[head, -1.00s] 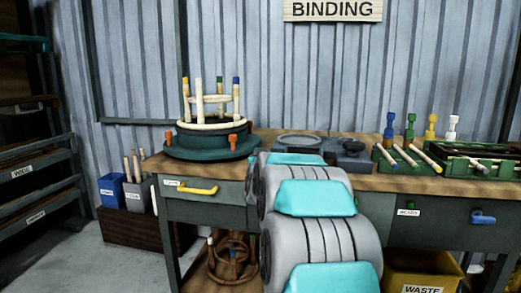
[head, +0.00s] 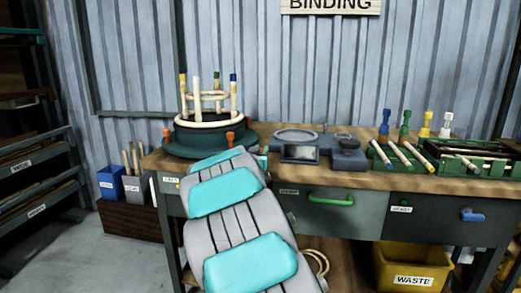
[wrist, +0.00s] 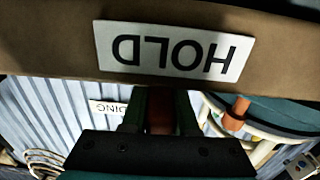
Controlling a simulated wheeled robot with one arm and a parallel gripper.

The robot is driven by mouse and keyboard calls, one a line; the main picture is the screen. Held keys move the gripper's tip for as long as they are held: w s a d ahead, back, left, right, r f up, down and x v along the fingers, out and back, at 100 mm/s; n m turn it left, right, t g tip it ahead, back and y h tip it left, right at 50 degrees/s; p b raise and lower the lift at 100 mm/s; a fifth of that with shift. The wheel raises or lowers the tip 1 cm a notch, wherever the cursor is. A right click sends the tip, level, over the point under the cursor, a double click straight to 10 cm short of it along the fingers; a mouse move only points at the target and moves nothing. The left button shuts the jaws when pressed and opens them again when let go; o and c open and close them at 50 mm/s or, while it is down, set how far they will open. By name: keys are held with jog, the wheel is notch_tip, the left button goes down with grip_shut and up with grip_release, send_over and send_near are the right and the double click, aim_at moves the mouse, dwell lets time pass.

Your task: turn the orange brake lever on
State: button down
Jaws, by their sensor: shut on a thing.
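In the wrist view, which is upside down, my gripper (wrist: 160,98) has its two dark green fingers closed around a reddish-orange piece, the orange brake lever (wrist: 160,112). Only a narrow strip of the lever shows between the fingers; its far end is hidden. A white HOLD sign (wrist: 174,49) on a brown surface lies close in front of the fingertips. In the head view my gripper and the lever are hidden behind my arm, near the round dark green stand (head: 178,151).
The stand carries a rattan frame (head: 205,119) and orange pegs (head: 230,138). Grey fixtures (head: 297,135) and a green rack (head: 440,158) with coloured-tipped sticks stand along the bench. A yellow waste bin (head: 405,263) is below right. Floor at left is open.

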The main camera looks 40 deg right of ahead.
jog(key=shift+r, duration=0.1)
jog(key=c, duration=0.7)
grip_release()
jog(key=shift+b+v, duration=0.5)
jog(key=shift+v, duration=3.4)
